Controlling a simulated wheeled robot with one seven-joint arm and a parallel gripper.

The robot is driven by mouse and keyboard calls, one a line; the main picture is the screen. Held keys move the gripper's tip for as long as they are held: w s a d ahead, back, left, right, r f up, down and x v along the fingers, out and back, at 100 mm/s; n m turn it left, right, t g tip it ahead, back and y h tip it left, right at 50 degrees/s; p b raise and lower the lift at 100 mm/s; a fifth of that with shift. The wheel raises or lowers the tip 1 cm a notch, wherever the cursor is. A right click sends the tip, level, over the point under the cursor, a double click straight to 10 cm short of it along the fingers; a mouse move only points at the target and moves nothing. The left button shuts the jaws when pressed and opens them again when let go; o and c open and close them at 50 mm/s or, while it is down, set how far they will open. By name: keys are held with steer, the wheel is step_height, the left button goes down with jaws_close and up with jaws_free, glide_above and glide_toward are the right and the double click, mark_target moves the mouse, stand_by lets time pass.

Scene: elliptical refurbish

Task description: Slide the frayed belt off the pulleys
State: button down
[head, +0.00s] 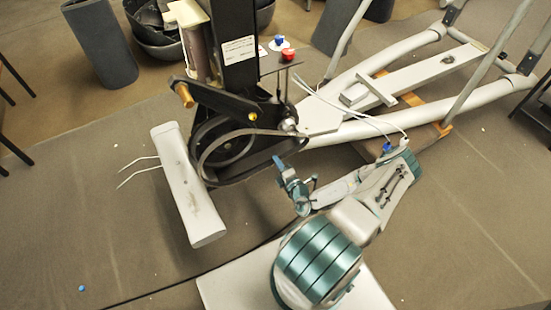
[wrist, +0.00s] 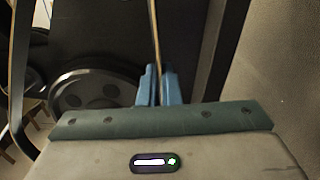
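The belt (head: 214,143) is a thin dark grey loop at the open drive of the elliptical machine, around the large dark pulley (head: 232,148) and reaching right toward the small metal hub (head: 289,125). In the wrist view the belt (wrist: 155,35) shows edge-on as a thin tan strip running down between my fingers. The large pulley (wrist: 92,88) with round holes is left of them. My gripper (head: 281,160) has blue fingers just below the drive's right side. In the wrist view my gripper (wrist: 159,82) is nearly closed, with the strip between its fingers. Fraying is too small to see.
The dark upright post (head: 236,45) stands above the drive. A brass-ended knob (head: 184,95) sticks out at left. A white foot bar (head: 187,185) lies in front, with two thin prongs. White cables (head: 350,115) hang at right.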

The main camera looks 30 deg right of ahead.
steer(key=s+p, duration=0.1)
steer(key=s, duration=0.6)
steer(key=shift+s, duration=0.3)
stand_by(0.4)
